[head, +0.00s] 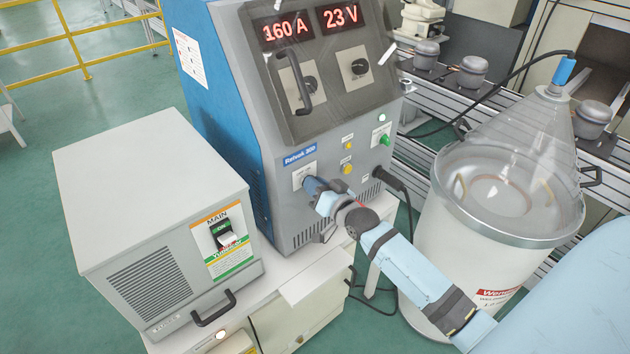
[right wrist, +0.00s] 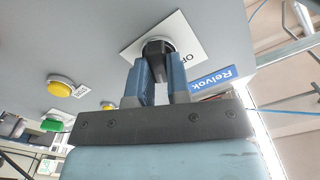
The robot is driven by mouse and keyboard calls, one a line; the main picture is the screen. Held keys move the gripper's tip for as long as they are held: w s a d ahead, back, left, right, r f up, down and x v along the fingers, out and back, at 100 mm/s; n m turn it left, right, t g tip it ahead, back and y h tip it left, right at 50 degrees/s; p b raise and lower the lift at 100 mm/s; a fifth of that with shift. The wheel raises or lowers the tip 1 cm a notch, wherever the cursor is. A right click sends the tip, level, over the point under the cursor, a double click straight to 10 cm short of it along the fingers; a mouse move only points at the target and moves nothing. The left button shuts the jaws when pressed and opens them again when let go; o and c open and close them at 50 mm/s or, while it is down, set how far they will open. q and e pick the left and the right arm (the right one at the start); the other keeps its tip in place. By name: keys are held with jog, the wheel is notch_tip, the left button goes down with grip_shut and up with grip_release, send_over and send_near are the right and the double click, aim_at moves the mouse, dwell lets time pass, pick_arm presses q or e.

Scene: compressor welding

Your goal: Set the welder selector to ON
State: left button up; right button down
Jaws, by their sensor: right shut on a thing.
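The welder (head: 262,130) is a blue and grey cabinet with red displays reading 160 A and 23 V. Its selector (right wrist: 158,58) is a black knob on a white plate (right wrist: 184,36) below the Relvok label. My right gripper (head: 312,186) reaches the lower left of the welder's front panel in the head view. In the right wrist view its two blue fingers (right wrist: 159,80) are shut on the selector, one on each side. The plate's lettering is mostly hidden, so I cannot tell the selector's position. My left gripper is not in view.
A grey MAIN box (head: 160,200) with a switch stands at the left. A white drum (head: 460,240) with a clear cone lid stands at the right. Yellow (right wrist: 62,88) and green (right wrist: 52,125) buttons sit near the selector. A clear cover with a handle lies over the displays.

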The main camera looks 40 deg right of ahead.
jog(key=shift+m, duration=0.4)
jog(key=c, duration=1.1)
grip_release()
jog(key=s, duration=0.4)
jog(key=s+b, duration=0.1)
jog(key=s, duration=0.4)
jog(key=s+d+b, duration=0.1)
jog(key=s, duration=0.3)
jog(key=shift+s, duration=0.4)
